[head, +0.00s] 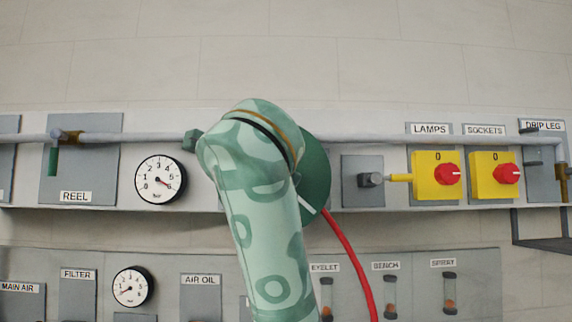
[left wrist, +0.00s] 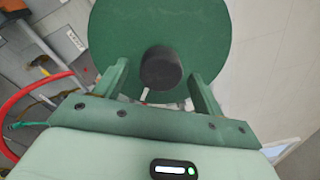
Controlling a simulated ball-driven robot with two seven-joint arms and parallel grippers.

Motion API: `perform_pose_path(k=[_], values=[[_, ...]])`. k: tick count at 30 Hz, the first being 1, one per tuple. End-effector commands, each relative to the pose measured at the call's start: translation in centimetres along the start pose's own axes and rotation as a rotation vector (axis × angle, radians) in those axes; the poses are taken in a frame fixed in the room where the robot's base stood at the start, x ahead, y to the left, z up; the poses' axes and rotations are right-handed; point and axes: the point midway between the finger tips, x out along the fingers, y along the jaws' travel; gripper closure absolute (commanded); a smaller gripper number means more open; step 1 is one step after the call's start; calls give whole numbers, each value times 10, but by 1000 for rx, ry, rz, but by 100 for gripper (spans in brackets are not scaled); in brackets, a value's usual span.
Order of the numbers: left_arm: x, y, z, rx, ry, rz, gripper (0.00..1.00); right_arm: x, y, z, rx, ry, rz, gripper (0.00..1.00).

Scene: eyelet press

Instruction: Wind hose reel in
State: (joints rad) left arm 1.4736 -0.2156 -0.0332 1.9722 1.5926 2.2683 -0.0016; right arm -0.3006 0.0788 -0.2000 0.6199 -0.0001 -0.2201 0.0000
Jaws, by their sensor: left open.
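The hose reel is a dark green disc (head: 317,170) on the wall rail, mostly hidden behind my arm in the head view. The disc fills the upper part of the left wrist view (left wrist: 190,25). A black round knob (left wrist: 161,67) stands out from the disc there. My left gripper (left wrist: 158,75) is open, with one green finger on each side of the knob; I cannot tell whether either touches it. In the head view my arm hides its jaws. The red hose (head: 350,245) hangs down from the reel, and it also shows in the left wrist view (left wrist: 12,108). My right gripper is not in view.
A pipe runs along the rail. Left of the reel are a gauge (head: 160,179) and the REEL valve, its green handle (head: 53,160) hanging down. Right of it are two yellow switch boxes (head: 436,175) with red knobs. A lower panel holds another gauge (head: 133,286) and several small tubes.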

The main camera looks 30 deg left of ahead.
Motion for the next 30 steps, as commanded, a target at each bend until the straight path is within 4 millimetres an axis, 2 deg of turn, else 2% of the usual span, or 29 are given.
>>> perform_pose_path(k=[3,6,16,17,23,30], values=[[18,-1,1,3,-2,2,30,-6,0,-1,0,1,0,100],[26,0,0,2,-1,1,30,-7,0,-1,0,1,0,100],[31,0,0,0,1,0,30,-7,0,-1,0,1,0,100],[30,0,0,0,1,0,36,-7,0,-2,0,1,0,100],[30,0,0,0,1,0,92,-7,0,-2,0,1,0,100],[35,0,0,18,2,2,93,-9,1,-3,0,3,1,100]])
